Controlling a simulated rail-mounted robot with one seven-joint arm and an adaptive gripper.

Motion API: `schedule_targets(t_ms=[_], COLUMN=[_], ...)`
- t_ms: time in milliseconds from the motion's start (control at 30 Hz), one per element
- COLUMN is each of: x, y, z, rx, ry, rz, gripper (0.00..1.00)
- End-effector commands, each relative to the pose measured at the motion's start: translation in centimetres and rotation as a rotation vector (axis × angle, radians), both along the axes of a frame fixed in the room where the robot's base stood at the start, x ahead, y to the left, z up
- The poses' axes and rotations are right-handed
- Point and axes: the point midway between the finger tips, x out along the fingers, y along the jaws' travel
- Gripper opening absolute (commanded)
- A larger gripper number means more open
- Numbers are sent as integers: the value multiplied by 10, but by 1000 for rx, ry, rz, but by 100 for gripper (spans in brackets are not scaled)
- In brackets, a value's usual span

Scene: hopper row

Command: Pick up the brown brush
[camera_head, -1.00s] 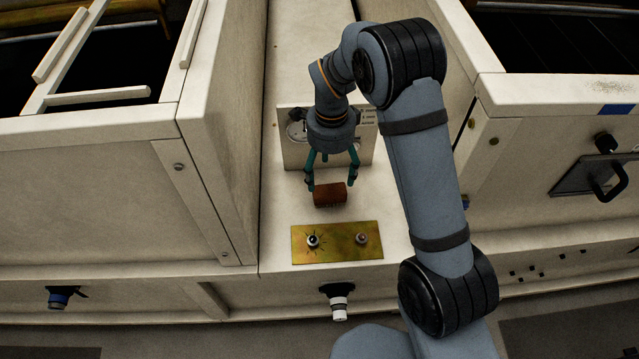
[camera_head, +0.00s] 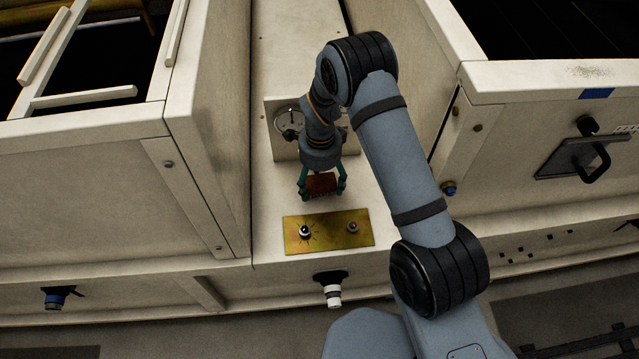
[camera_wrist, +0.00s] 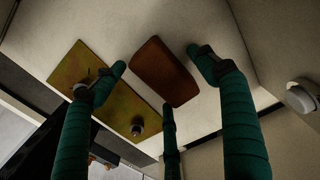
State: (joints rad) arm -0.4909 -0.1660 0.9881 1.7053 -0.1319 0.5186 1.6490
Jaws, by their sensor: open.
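The brown brush (camera_head: 321,184) lies on the pale ledge between the two hoppers, behind the brass plate. In the wrist view the brown brush (camera_wrist: 163,72) shows as a rounded brown block between the spread fingers. My gripper (camera_head: 322,194) is over the brush with its teal fingers on either side of it. In the wrist view my gripper (camera_wrist: 162,70) is open, with gaps seen between the fingers and the brush. Part of the brush's top is hidden by my gripper in the head view.
A brass plate (camera_head: 329,232) with two knobs lies just in front of the brush. An upright panel with a round gauge (camera_head: 291,121) stands behind my gripper. Tall hopper walls (camera_head: 205,130) rise on both sides. A white-tipped valve (camera_head: 332,290) sticks out below the ledge.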

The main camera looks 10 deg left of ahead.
Motion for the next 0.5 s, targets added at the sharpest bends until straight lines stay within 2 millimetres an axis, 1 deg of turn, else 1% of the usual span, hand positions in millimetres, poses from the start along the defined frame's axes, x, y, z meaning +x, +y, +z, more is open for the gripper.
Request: schedule_targets(t_ms=[100,500], x=[0,0], y=[0,0], z=[0,0], rx=[0,0], ry=[0,0], rz=[0,0], gripper=[72,49])
